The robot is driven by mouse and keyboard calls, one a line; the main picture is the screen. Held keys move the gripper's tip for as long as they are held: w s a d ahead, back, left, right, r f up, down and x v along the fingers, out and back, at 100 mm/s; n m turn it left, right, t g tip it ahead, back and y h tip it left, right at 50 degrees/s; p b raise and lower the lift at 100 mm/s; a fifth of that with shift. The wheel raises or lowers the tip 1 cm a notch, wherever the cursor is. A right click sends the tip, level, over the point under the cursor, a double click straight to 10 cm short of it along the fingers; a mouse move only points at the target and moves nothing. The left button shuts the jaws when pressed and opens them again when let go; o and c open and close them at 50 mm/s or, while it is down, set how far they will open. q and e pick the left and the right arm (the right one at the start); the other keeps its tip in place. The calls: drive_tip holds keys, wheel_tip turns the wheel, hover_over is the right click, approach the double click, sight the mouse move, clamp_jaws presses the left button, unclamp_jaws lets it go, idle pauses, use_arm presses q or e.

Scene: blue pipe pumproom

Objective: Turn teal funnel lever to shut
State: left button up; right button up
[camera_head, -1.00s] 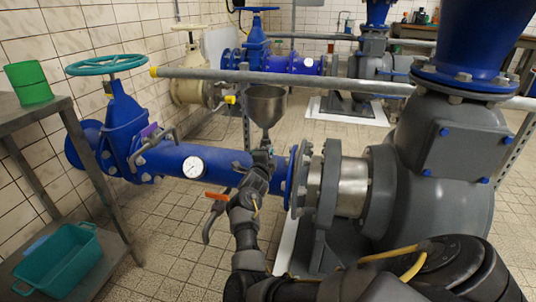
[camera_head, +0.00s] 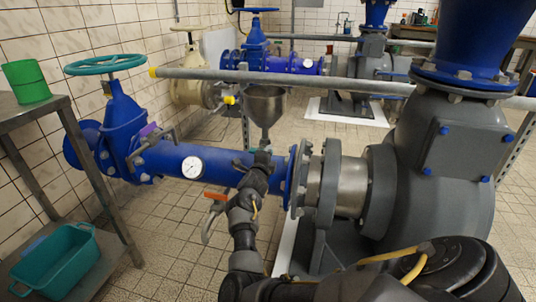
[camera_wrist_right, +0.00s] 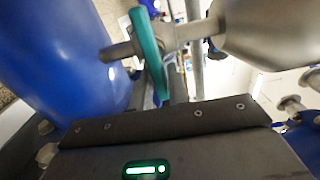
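The grey metal funnel (camera_head: 265,103) stands above the blue pipe in the middle of the head view; its body shows at upper right in the right wrist view (camera_wrist_right: 272,32). The teal lever (camera_wrist_right: 149,48) shows in the right wrist view, on the funnel's stem between the funnel and the blue pipe. My right gripper (camera_head: 262,160) is at the funnel's stem, just below the cone. Its fingertips are not clear in either view, so contact and opening cannot be told. My left gripper is out of view.
The blue pipe (camera_head: 218,168) with a gauge (camera_head: 192,167) runs behind my right arm. An orange-handled lever (camera_head: 215,196) is close beside the arm. The grey pump (camera_head: 440,165) fills the right. A shelf (camera_head: 112,222) stands left.

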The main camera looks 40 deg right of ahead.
drive_tip(key=shift+o, duration=1.3)
